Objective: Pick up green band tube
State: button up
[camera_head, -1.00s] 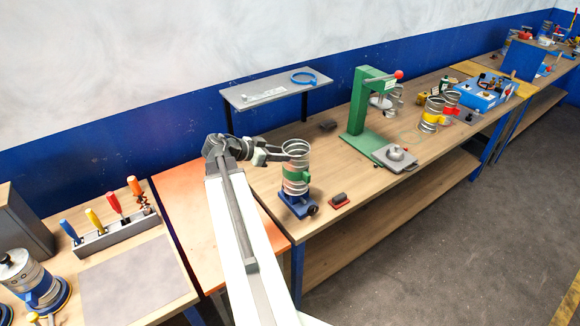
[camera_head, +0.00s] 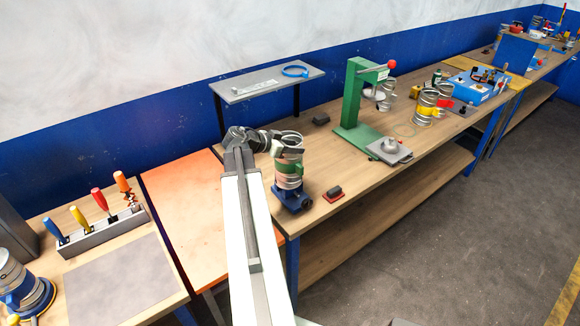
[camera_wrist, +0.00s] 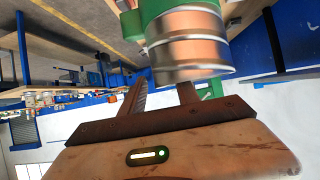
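The green band tube (camera_head: 290,168) is a silver ribbed tube with a green band, upright on a blue stand (camera_head: 291,196) at the bench's near left end. My gripper (camera_head: 284,146) is at the tube's upper part, on its left side. In the wrist view, the tube (camera_wrist: 187,47) is close and large, its ribbed end over the right finger's tip. My gripper's fingers (camera_wrist: 163,86) are apart there, with a gap between them. The tip of the right finger is hidden by the tube. I cannot tell whether either finger touches it.
A small red-based block (camera_head: 332,194) lies right of the stand. A green press (camera_head: 356,108) and a grey plate with a knob (camera_head: 389,150) stand farther along. A raised grey shelf (camera_head: 262,83) is behind. A yellow-band tube (camera_head: 427,104) stands farther right.

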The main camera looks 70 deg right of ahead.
jog(key=shift+s+d+f, duration=0.3)
jog(key=shift+d+f, duration=0.05)
jog(key=shift+d, duration=0.2)
jog(key=shift+a, duration=0.1)
grip_shut()
dwell(0.9)
